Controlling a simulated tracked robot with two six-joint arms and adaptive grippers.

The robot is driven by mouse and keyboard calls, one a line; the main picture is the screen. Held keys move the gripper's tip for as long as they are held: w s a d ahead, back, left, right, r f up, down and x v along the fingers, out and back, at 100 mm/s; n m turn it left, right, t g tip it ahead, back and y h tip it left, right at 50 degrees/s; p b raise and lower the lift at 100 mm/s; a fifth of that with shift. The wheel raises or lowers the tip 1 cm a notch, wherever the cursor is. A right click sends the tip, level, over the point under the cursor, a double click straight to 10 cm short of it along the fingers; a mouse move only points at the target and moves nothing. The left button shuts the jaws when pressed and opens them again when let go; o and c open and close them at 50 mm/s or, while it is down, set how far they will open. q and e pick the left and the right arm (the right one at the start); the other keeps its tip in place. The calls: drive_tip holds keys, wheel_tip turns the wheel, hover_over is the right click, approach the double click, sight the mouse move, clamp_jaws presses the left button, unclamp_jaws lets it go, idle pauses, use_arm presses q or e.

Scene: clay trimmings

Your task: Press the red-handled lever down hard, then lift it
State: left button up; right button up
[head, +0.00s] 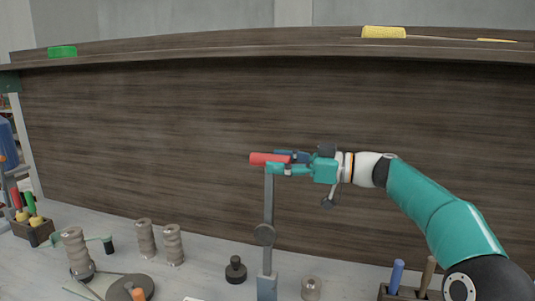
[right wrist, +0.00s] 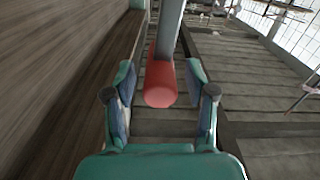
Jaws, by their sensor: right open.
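The red handle (head: 268,159) sits at the top of a grey lever arm (head: 268,205), which stands upright on the table in the head view. My right gripper (head: 282,162) reaches in from the right at the handle's height. In the right wrist view, the red handle (right wrist: 160,84) lies between the two fingers of the gripper (right wrist: 160,105), with gaps on both sides. The right gripper is open. My left gripper is not in either view.
A dark wooden panel (head: 150,130) stands behind the lever. Stacked clay-coloured pieces (head: 146,238), a black knob-like weight (head: 235,270) and a tool holder (head: 405,292) stand on the grey table (head: 205,270). A green block (head: 62,51) and yellow block (head: 384,32) lie on the upper ledge.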

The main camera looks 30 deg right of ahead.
sight(266, 160)
drive_tip(key=shift+p+x, duration=0.4)
drive_tip(key=shift+x, duration=1.35)
drive_tip(key=shift+f, duration=0.1)
